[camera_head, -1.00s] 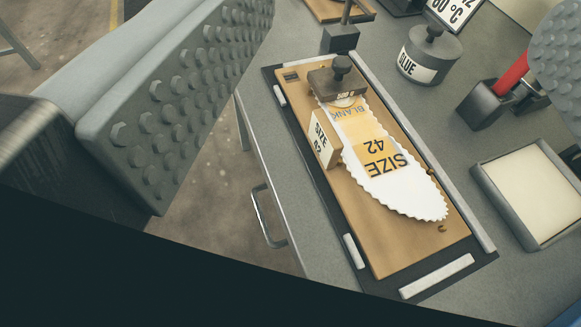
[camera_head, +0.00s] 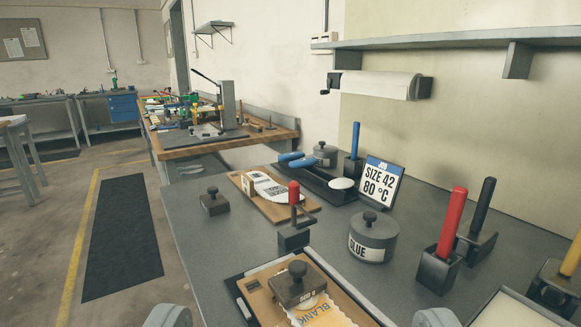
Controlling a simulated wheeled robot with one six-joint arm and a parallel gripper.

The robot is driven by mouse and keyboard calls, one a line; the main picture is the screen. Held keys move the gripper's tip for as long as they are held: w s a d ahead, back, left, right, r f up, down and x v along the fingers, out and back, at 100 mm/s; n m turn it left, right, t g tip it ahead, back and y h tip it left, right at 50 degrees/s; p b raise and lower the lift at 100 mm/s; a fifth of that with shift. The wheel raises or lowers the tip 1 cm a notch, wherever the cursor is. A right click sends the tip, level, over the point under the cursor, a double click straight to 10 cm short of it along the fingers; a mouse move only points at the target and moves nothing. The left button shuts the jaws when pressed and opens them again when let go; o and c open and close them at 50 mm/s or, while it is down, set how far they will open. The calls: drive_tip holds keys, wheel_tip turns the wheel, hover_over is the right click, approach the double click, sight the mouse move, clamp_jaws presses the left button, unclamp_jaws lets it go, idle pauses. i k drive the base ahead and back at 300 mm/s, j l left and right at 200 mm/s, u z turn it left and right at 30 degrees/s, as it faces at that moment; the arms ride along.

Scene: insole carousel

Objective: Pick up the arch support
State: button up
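I cannot tell for certain which piece is the arch support. A small white oval pad (camera_head: 342,184) lies by a dark press-like tool with blue handles (camera_head: 297,160) at the back of the grey bench. A wooden board (camera_head: 310,210) in front of it carries white pieces. At the bottom, a blank (camera_head: 318,314) marked "BLANK" lies on a nearer board (camera_head: 262,298), under a dark knobbed block (camera_head: 298,284). My gripper (camera_head: 301,318) shows only as two grey fingertips at the bottom edge, wide apart, with nothing visibly held between them.
A glue pot (camera_head: 373,238), a red-handled tool in a holder (camera_head: 442,240), a black-handled tool (camera_head: 480,220) and a "SIZE 42 80 °C" sign (camera_head: 377,184) stand on the bench. A small knobbed block (camera_head: 214,201) sits left. The bench's left part is mostly clear.

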sight(292, 155)
drive_tip(key=i+j+z, duration=0.1)
drive_tip(key=i+j, duration=0.15)
drive_tip(key=i+j+z, duration=0.1)
drive_tip(key=i+j, duration=0.15)
drive_tip(key=i+j+z, duration=0.1)
drive_tip(key=j, duration=0.3)
drive_tip(key=i+j, duration=0.3)
drive_tip(key=i+j+z, duration=0.25)
drive_tip(key=i+j, duration=0.2)
drive_tip(key=j, duration=0.25)
drive_tip(key=i+j+z, duration=0.1)
drive_tip(key=j, duration=0.25)
drive_tip(key=i+j+z, duration=0.1)
drive_tip(key=i+j, duration=0.15)
drive_tip(key=j, duration=0.15)
